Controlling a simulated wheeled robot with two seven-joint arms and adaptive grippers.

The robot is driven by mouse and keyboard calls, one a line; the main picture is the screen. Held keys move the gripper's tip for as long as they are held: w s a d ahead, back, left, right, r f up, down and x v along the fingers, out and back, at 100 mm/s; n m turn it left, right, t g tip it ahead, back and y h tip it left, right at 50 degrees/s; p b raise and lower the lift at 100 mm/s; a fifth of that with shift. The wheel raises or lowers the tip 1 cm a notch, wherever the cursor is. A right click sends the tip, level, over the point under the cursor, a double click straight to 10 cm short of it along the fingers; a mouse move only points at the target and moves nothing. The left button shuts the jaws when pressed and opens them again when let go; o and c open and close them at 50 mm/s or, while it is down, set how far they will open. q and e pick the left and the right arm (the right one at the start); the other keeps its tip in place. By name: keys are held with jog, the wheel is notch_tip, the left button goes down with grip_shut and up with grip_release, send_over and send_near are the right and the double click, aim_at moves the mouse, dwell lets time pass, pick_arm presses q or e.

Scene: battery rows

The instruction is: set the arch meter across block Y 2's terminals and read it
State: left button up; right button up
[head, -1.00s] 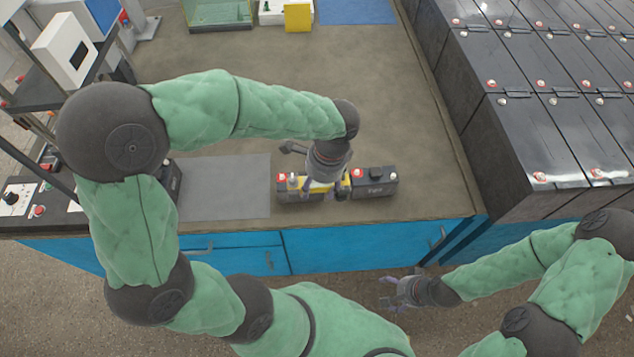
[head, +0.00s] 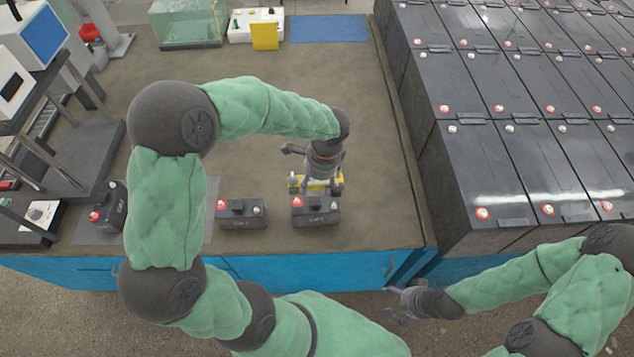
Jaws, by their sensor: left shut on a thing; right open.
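My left gripper (head: 322,180) points down over the front of the bench and is shut on the yellow arch meter (head: 300,184). The meter shows at the upper edge of a dark battery block (head: 317,217) with a red terminal at its left. I cannot tell whether the meter's feet touch the terminals. A second block (head: 240,220) sits to the left, and a third (head: 112,208) stands further left, turned. The labels are too small to read surely, so I cannot tell which is Y 2. No reading is visible. My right gripper (head: 400,302) is open and empty, in front of the bench.
A grey mat (head: 208,205) lies partly behind my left arm. Rows of large black batteries (head: 500,160) stand right of the bench. A glass tank (head: 188,22), a white device (head: 246,12) with a yellow panel, and a blue mat (head: 327,28) lie at the back. The bench middle (head: 260,150) is clear.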

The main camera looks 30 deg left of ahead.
dwell(0.3)
pick_arm(q)
jog(key=b, duration=0.4)
send_over(314, 203)
jog(key=shift+w+d+f, duration=0.1)
jog(key=shift+f, duration=1.35)
jog(key=shift+w+d+f, duration=0.1)
jog(key=shift+f, duration=1.3)
jog(key=shift+p, duration=0.6)
jog(key=shift+f+b, duration=0.85)
jog(key=shift+f, duration=0.35)
jog(key=o, duration=1.5)
jog(key=shift+s, duration=0.1)
